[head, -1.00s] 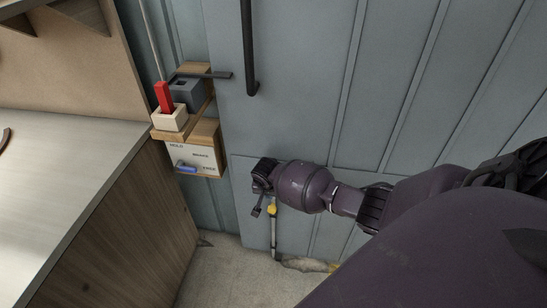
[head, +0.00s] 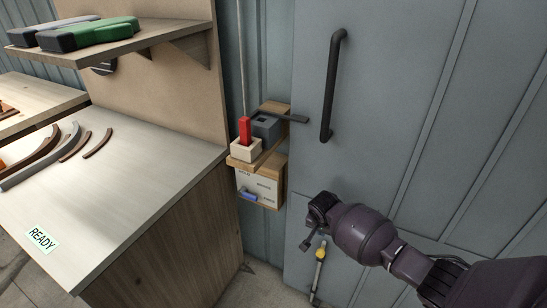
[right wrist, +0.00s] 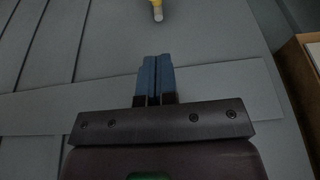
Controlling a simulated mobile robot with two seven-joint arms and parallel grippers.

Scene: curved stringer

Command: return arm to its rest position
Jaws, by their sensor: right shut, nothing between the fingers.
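My right arm comes in from the lower right in the head view. Its gripper (head: 311,232) is in front of the grey-blue panelled door (head: 400,130), below the black vertical handle (head: 333,85). In the right wrist view the two blue fingers (right wrist: 155,77) are together with nothing between them, facing the panel. A rod with a yellow part (head: 320,253) hangs close by the gripper; its yellow end (right wrist: 157,8) also shows at the top of the right wrist view. My left gripper does not show.
A wooden wall box (head: 258,187) with a red block (head: 245,130) and a grey block with a dark lever (head: 290,117) is left of the gripper. A bench (head: 110,190) with curved strips and a READY label (head: 42,239) stands at left, a shelf (head: 165,35) above it.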

